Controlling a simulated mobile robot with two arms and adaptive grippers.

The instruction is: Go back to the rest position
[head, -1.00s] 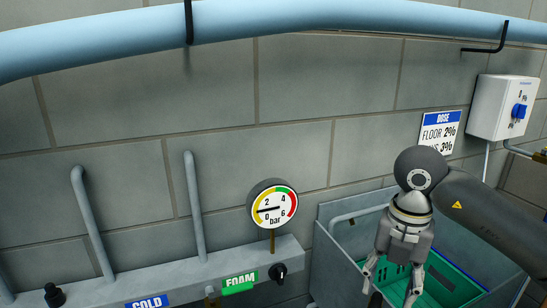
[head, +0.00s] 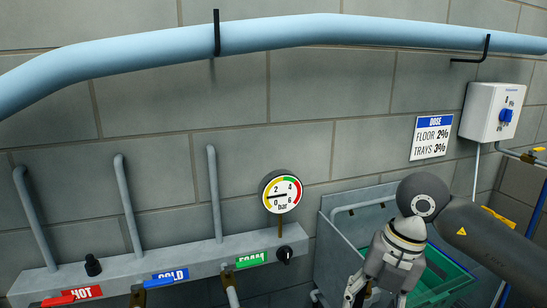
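My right arm comes in from the right side of the head view. Its gripper (head: 375,297) hangs down in front of the metal basin (head: 333,243) and is partly cut off by the bottom edge. The fingers seem spread, but their tips are not fully shown. I see nothing held between the parts that show. My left gripper is not in view.
A manifold (head: 205,263) with HOT (head: 75,295), COLD (head: 167,277) and FOAM (head: 252,259) labels runs along the wall. A gauge (head: 280,192) stands above it. A green crate (head: 440,277) lies in the basin. A dose sign (head: 431,136) and control box (head: 493,112) hang right.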

